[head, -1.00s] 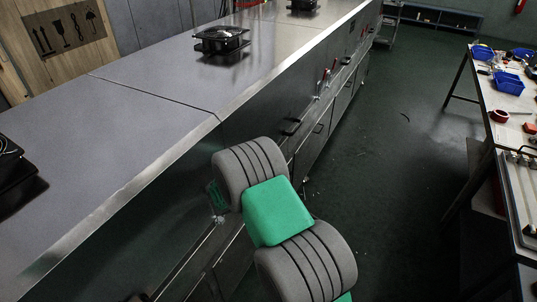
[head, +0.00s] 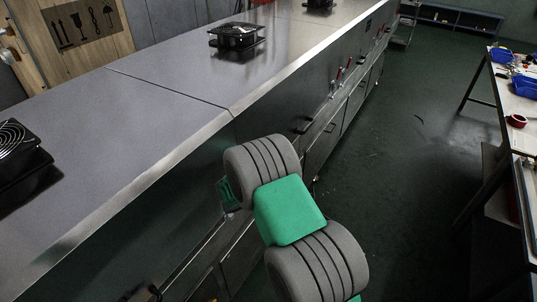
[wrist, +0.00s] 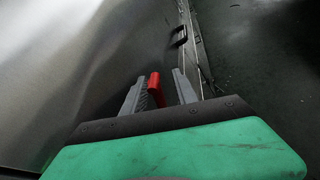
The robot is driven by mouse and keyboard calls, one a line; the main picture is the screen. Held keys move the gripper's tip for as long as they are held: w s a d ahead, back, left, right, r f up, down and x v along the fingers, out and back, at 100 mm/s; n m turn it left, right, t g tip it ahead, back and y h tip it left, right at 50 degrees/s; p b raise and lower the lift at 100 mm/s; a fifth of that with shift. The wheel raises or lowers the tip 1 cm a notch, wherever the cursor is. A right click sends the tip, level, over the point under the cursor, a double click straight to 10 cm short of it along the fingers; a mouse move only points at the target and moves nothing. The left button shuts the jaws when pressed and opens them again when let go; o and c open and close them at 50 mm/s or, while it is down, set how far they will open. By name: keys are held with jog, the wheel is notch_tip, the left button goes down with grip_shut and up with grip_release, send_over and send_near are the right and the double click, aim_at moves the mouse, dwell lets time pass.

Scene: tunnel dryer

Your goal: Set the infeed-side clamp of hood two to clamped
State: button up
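The red clamp handle (wrist: 154,88) shows in the wrist view, low against the steel side of the dryer. My gripper (wrist: 159,80) is open, and the red handle stands between its two fingers, nearer the left one. I cannot tell whether a finger touches it. In the head view my arm hides that handle, and only a small green part of my gripper (head: 228,194) shows beside the dryer wall. Other red clamp handles (head: 339,76) stand farther along the dryer side. The hood tops form one long grey surface (head: 150,105) with a seam.
Black fans (head: 236,38) sit on the hood tops, with another fan (head: 14,150) at the left edge. A black pull handle (head: 303,125) juts from the dryer side. A workbench (head: 511,108) with blue bins stands at the right. The dark green floor between is clear.

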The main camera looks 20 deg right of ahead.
jog(key=b+v, duration=0.1)
jog(key=v, duration=0.6)
jog(key=shift+c, duration=0.3)
